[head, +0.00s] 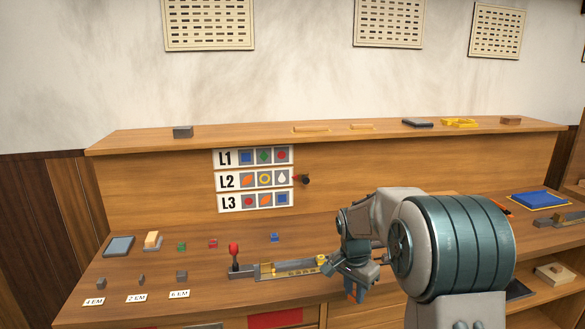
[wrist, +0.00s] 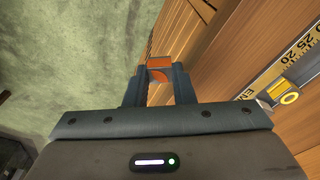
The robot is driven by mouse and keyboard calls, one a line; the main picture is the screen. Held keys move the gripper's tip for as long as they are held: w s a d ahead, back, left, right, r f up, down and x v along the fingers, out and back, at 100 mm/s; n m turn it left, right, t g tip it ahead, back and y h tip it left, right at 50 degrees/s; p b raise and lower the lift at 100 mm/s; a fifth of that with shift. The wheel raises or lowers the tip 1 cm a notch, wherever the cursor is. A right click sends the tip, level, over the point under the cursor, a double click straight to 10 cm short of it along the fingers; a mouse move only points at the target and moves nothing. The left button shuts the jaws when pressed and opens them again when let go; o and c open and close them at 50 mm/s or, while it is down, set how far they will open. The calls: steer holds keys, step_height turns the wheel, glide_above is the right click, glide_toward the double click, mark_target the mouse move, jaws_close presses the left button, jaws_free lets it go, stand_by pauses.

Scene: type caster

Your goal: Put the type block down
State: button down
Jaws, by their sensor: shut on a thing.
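My gripper (wrist: 160,88) is shut on an orange type block (wrist: 160,63), which sits between the fingertips in the wrist view. In the head view my gripper (head: 355,290) hangs at the right end of the brass ruled stick (head: 290,268), near the bench's front edge. A bit of orange shows at its fingers there, and the rest of the block is hidden. Green (head: 181,247), red (head: 213,243) and blue (head: 274,238) type blocks stand apart on the bench to the left.
A red-knobbed lever (head: 234,254) stands at the stick's left end. Small grey spacers (head: 181,276) sit behind labels at front left. A chart (head: 254,180) with rows L1 to L3 is on the back panel. A blue pad (head: 538,199) lies far right. Bare wood surrounds the small blocks.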

steer(key=s+f+n, duration=0.3)
steer(key=f+n, duration=0.2)
steer(key=f, duration=0.2)
steer(key=s+f+n+y+p, duration=0.1)
steer(key=s+f+n, duration=0.3)
steer(key=f, duration=0.3)
steer(key=shift+s+a+f+n+t, duration=0.2)
steer(key=shift+f+n+t, duration=0.2)
